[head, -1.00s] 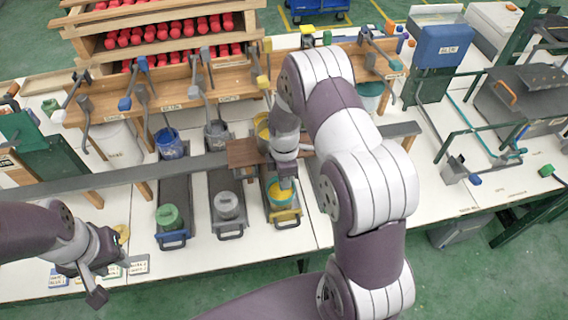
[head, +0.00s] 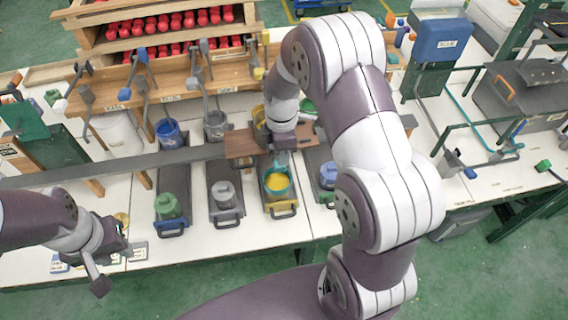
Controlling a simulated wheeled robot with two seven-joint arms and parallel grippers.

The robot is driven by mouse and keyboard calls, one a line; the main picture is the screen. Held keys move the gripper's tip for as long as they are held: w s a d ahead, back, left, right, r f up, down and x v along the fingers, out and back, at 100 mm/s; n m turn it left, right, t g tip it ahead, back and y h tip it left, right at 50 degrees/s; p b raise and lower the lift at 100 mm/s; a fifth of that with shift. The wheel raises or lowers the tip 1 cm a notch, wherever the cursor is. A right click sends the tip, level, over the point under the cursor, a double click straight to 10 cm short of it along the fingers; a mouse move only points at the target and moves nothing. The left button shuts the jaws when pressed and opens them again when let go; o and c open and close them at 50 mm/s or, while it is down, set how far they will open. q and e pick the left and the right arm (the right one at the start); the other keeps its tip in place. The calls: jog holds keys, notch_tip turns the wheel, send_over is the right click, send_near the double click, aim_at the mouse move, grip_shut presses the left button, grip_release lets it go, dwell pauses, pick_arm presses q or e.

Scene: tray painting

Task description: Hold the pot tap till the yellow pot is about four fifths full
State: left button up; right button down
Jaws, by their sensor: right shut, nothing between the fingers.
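A teal-rimmed pot (head: 277,192) with yellow paint in it stands on a dark sliding tray with a yellow handle (head: 283,212). The paint surface is visible, but its exact level is hard to judge. A yellow bucket (head: 258,116) sits behind it, partly hidden by my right arm. My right gripper (head: 284,149) points down by the front of the brown wooden board (head: 240,144), behind the pot. It is shut and empty. I cannot make out the pot tap near it. My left gripper (head: 98,277) hangs over the table's front left edge, away from the pot; its jaw opening is unclear.
Similar trays to the left hold a green pot (head: 168,205) and a grey pot (head: 224,194); a blue-topped pot (head: 328,174) stands to the right, beside my arm. A long grey rail (head: 120,166) crosses the table. Levers stand on the wooden rack (head: 180,82) behind.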

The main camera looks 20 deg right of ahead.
pick_arm(q)
jog(key=shift+w+f, duration=0.15)
jog(key=shift+f, duration=0.25)
pick_arm(e)
jog(key=r, duration=0.2)
jog(key=shift+s+a+r, duration=0.1)
jog(key=shift+s+r, duration=0.1)
jog(key=shift+r, duration=0.2)
pick_arm(q)
jog(key=shift+w+a, duration=0.15)
pick_arm(e)
jog(key=shift+w+a, duration=0.1)
jog(key=shift+w, duration=0.05)
